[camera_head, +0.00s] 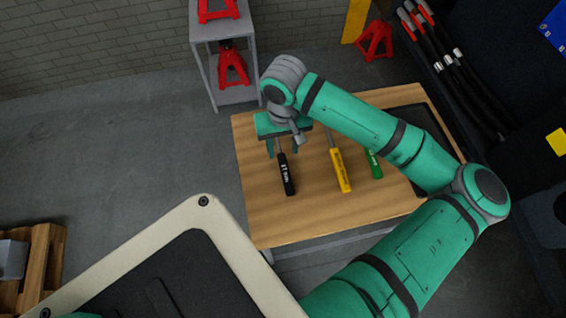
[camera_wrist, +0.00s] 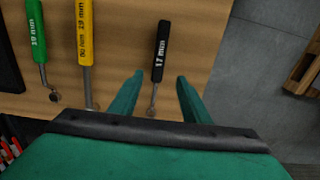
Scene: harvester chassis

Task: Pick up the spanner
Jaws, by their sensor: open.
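Three spanners lie side by side on a wooden table (camera_head: 240,165). The one with the black handle (camera_head: 287,178) is marked 17 mm in the wrist view (camera_wrist: 160,48). The one with the yellow handle (camera_head: 341,172) is in the middle, also seen in the wrist view (camera_wrist: 85,30). The one with the green handle (camera_head: 374,164) is partly behind my arm; it also shows in the wrist view (camera_wrist: 38,28). My gripper (camera_head: 285,152) is open and empty. Its fingers (camera_wrist: 158,88) straddle the black spanner's metal shaft in the wrist picture; the height above the table is unclear.
A grey stand (camera_head: 202,60) with red jack stands (camera_head: 233,66) is behind the table. Another red jack stand (camera_head: 375,42) is on the floor. Black machinery with hoses (camera_head: 450,75) is at right. A wooden pallet (camera_head: 43,262) lies lower left. Bare table is in front of the spanners.

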